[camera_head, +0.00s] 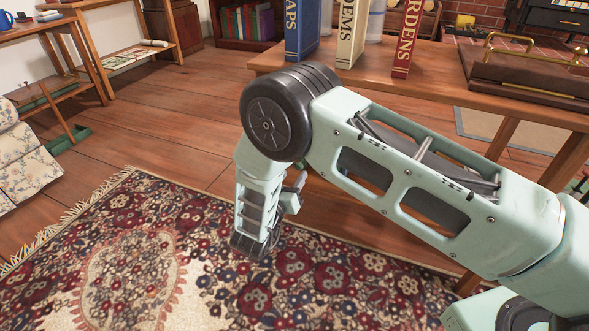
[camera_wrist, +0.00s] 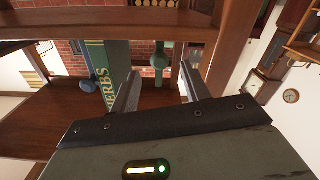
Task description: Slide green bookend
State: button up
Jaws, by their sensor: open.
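A dark green upright piece with a round knob, which looks like the green bookend (camera_wrist: 160,62), stands on the shelf in the wrist view, beyond my gripper (camera_wrist: 159,74). In the head view my arm hangs down in front of the table, and the bookend does not show.
A wooden shelf board (camera_wrist: 55,112) lies under the book, with another board (camera_wrist: 110,20) above. A round blue thing (camera_wrist: 88,86) is left of the book. In the head view, several books stand on the wooden tabletop (camera_head: 425,75), with a brown case (camera_head: 530,75) at right.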

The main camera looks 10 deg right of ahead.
jog(key=p+v, duration=0.5)
jog(key=v, duration=0.9)
jog(key=shift+s+a, duration=0.1)
